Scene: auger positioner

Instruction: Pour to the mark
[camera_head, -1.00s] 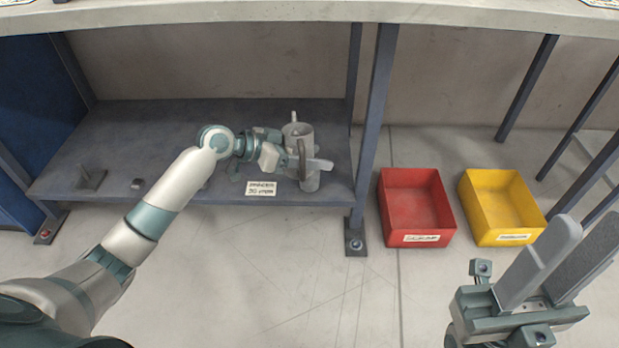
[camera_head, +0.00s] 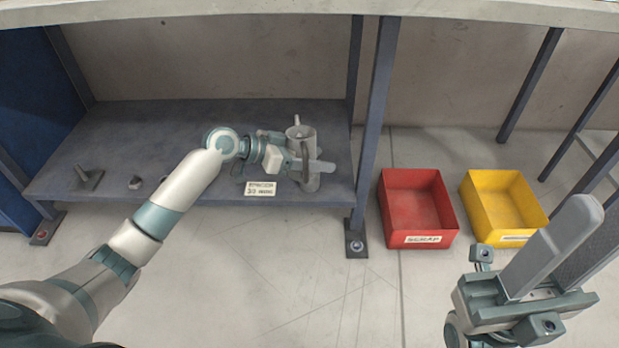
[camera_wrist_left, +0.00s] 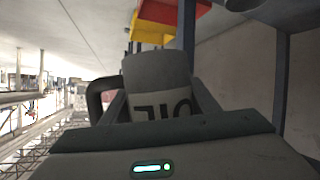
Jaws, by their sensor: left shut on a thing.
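A grey metal jug (camera_head: 307,139) with a handle and a spout stands upright, as far as I can see, at the right end of the low grey shelf (camera_head: 200,125). My left gripper (camera_head: 305,166) is shut on the jug, its fingers around the lower body. In the left wrist view the jug (camera_wrist_left: 158,72) sits between the fingers, with a pale label with dark letters reading "OIL" and a dark handle on the left. The inside of the jug and any mark are not visible.
A white label card (camera_head: 261,188) is at the shelf's front edge. A small metal part (camera_head: 135,182) and a bracket-like piece (camera_head: 88,179) lie on the left. A shelf post (camera_head: 376,120) stands right of the jug. Red (camera_head: 390,215) and yellow (camera_head: 476,218) bins are on the floor.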

